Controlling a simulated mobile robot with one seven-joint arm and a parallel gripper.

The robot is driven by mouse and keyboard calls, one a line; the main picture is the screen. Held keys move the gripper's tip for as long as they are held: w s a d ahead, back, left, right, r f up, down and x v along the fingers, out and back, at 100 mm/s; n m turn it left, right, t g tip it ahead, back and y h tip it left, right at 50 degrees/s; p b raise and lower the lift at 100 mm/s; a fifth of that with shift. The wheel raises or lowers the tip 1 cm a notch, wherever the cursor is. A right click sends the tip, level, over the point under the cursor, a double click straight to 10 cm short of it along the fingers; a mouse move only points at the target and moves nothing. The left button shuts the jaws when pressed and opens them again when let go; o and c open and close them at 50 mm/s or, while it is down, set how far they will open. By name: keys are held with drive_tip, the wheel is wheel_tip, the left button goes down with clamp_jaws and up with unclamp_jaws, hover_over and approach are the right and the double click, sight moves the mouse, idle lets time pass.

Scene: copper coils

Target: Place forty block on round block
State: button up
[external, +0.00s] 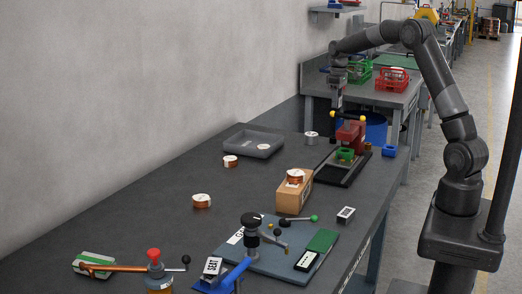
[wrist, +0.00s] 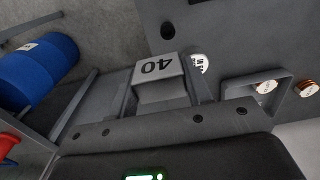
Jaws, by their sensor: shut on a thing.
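The forty block (wrist: 158,72), a grey block marked "40", is held between the two fingers of my gripper (wrist: 160,95) in the wrist view. In the external view my gripper (external: 337,102) hangs above the far end of the dark workbench, pointing down; the block is too small there to make out clearly. A grey round block (external: 311,138) with a pale top stands on the bench, below and left of my gripper. A round white label beside the right finger in the wrist view looks like its top (wrist: 199,63), partly hidden by that finger.
A red and green press (external: 350,135) stands close right of the round block. A grey tray (external: 253,143) lies to its left. Copper coils (external: 201,200) sit on the bench and on a wooden block (external: 292,196).

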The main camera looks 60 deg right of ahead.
drive_tip(key=shift+s+d+r, duration=0.1)
drive_tip(key=shift+s+d, duration=0.15)
drive_tip(key=shift+d, duration=0.2)
hover_over(311, 134)
drive_tip(key=f, duration=0.7)
drive_tip(key=shift+d, duration=0.35)
drive_tip(key=shift+f, duration=1.95)
drive_tip(key=shift+f, duration=0.15)
drive_tip(key=o, duration=1.4)
drive_tip(key=shift+c, duration=0.2)
